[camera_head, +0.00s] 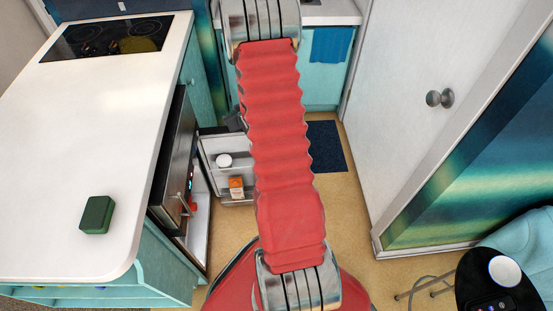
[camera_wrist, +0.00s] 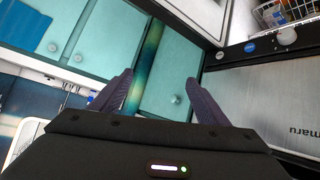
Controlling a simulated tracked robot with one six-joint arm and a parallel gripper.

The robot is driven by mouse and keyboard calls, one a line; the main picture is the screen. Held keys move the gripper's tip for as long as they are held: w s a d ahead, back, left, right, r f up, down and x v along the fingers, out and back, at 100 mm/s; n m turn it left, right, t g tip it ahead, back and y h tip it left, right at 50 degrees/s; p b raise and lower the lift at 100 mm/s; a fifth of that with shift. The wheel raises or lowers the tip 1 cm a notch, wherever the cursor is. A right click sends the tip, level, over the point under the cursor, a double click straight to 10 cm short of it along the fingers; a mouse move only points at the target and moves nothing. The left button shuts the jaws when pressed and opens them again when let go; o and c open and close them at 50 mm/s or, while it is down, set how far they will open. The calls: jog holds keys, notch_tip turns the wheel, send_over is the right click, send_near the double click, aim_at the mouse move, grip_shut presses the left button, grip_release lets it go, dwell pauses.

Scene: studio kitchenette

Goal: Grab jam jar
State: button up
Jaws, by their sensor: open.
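In the head view, the open door of a small fridge (camera_head: 228,140) holds a white round item (camera_head: 224,160) on its upper shelf and an orange-and-white item (camera_head: 236,187) on its lower shelf. A small red item (camera_head: 191,204) shows at the fridge opening. I cannot tell which of these, if any, is the jam jar. In the wrist view, my gripper (camera_wrist: 160,77) is open, with two dark fingers spread and nothing between them. It faces teal cabinet doors (camera_wrist: 165,65).
A white counter (camera_head: 100,110) at left carries a dark green block (camera_head: 97,215) and a black cooktop (camera_head: 105,38). A white door (camera_head: 425,120) stands at right. A wire basket (camera_wrist: 283,12) and a silver panel (camera_wrist: 270,98) show at right in the wrist view.

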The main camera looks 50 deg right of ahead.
jog(key=s+d+f+m+t+h, duration=0.1)
jog(key=s+d+f+m+h, duration=0.1)
jog(key=s+f, duration=0.7)
jog(key=s+d+f+m+t+h, duration=0.1)
jog(key=s+d+f+m, duration=0.1)
jog(key=s+f, duration=0.8)
notch_tip(320, 180, down, 7)
jog(key=shift+s+r+h, duration=0.15)
jog(key=shift+h, duration=0.25)
jog(key=x, duration=0.8)
jog(key=shift+w, duration=0.3)
jog(key=shift+d, duration=0.15)
jog(key=shift+x, duration=2.65)
jog(key=shift+s, duration=0.15)
